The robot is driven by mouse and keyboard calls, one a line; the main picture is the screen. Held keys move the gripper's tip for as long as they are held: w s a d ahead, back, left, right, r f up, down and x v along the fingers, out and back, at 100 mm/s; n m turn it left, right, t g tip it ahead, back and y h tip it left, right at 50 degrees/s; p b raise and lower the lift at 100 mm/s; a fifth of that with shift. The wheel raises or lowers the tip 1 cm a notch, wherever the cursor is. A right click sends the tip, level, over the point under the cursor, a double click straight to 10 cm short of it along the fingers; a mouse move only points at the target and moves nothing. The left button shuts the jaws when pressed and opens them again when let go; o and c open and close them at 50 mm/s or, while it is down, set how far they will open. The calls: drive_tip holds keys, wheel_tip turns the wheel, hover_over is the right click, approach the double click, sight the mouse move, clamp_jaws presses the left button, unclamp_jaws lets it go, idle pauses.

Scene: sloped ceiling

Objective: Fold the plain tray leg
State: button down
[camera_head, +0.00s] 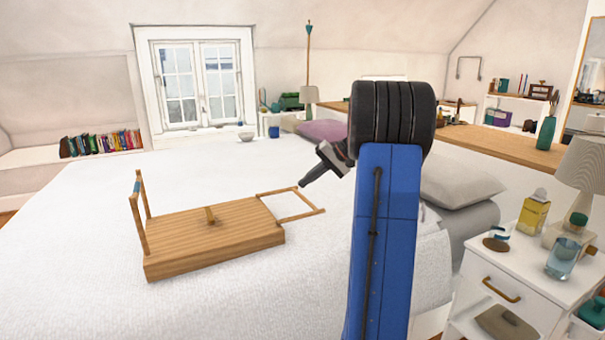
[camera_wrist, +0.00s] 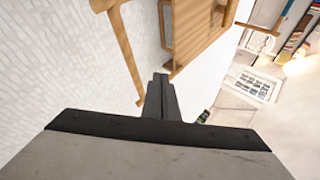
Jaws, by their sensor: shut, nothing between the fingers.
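A wooden bed tray (camera_head: 215,245) lies upside down on the white bed, with a small wooden knob (camera_head: 210,215) on its upturned underside. At its left end a leg frame stands upright, with a blue band (camera_head: 136,187); the band also shows in the wrist view (camera_wrist: 262,30). At its right end the plain leg (camera_head: 310,212) reaches outward, low and nearly level. My gripper (camera_head: 302,185) is shut and empty at the far side of the plain leg. In the wrist view my gripper (camera_wrist: 160,78) points towards wooden bars and the tray (camera_wrist: 198,30). I cannot tell whether it touches the leg.
The bed (camera_head: 90,260) is clear around the tray. A grey pillow (camera_head: 455,182) lies to the right behind my arm. A white nightstand (camera_head: 525,285) at the front right holds bottles and a lamp. A window (camera_head: 197,80) and a row of books (camera_head: 100,143) are at the back.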

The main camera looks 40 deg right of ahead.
drive_tip(key=shift+s+d+f+m+t+y, duration=0.15)
drive_tip(key=shift+d+f+t+y, duration=0.1)
drive_tip(key=shift+f+y, duration=0.4)
drive_tip(key=shift+d+f+m+t+y, duration=0.15)
drive_tip(key=shift+d+f+y, duration=0.15)
drive_tip(key=shift+f, duration=0.6)
drive_tip(key=shift+s+d+f+m+t+y, duration=0.1)
drive_tip(key=shift+d+f+t+y, duration=0.1)
drive_tip(key=shift+f+y, duration=0.5)
drive_tip(key=shift+f, duration=0.2)
drive_tip(key=s+d+r, duration=0.5)
drive_tip(key=d+r, duration=0.1)
drive_tip(key=r, duration=0.3)
drive_tip(key=shift+s, duration=0.3)
drive_tip(key=shift+r, duration=0.1)
drive_tip(key=shift+a, duration=0.1)
